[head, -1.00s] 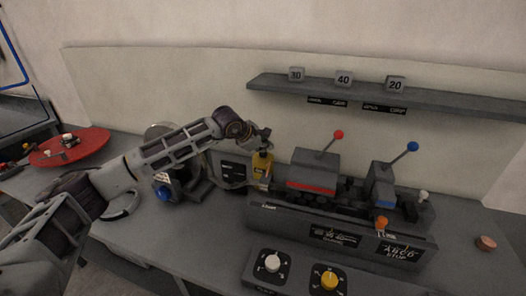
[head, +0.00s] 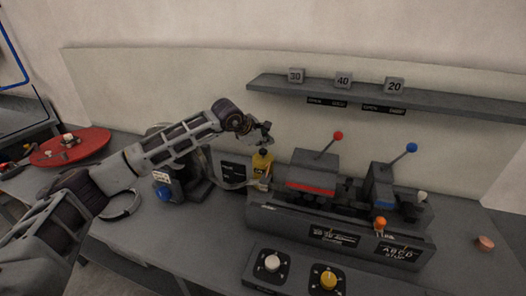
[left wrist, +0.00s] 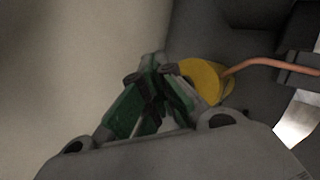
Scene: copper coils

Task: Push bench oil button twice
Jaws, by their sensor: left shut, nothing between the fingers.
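A yellow oil can (head: 262,165) stands on the bench left of the grey machine with the red and blue levers. My left gripper (head: 265,138) is just above the can's top, with its fingers shut and empty. In the left wrist view the closed fingers (left wrist: 158,82) are beside the can's round yellow top (left wrist: 205,80), which partly hides behind them. A copper-coloured spout (left wrist: 265,63) runs from it to the right. I cannot tell whether the fingertips touch the can, and no separate button is clear. My right gripper is not in view.
The machine (head: 330,215) stands close on the right, with its red-knobbed lever (head: 338,136) near my gripper. A grey shelf (head: 440,102) with number blocks hangs behind. A dial panel (head: 300,270) is in front. A red round tray (head: 90,146) lies far left.

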